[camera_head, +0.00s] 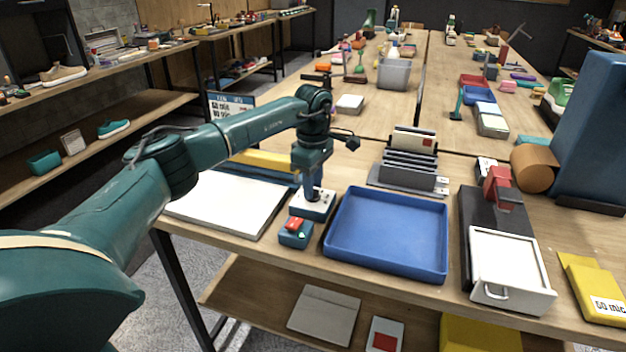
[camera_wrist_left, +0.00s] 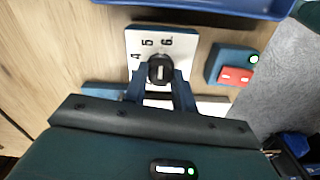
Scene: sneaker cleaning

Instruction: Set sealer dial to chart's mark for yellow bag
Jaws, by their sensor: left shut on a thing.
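My left gripper (camera_head: 313,189) points down at the white dial panel (camera_head: 322,211) of the sealer. In the left wrist view, the gripper (camera_wrist_left: 158,82) is shut on a round black dial knob (camera_wrist_left: 160,68), one finger on each side. The panel (camera_wrist_left: 184,46) shows the numbers 4, 5 and 6 around the knob; other marks are hidden by the gripper. I cannot tell where the knob points. A chart (camera_head: 232,100) with small print stands behind my arm, partly covered. The yellow bag (camera_head: 582,275) lies at the right table edge, with a label that seems to read 60 mic.
A blue box with a red switch (camera_head: 294,229) sits in front of the panel. A blue tray (camera_head: 387,268) is right of it, and a white board (camera_head: 228,203) left. A rack (camera_head: 410,165) of dark envelopes and a white drawer (camera_head: 509,268) stand farther right.

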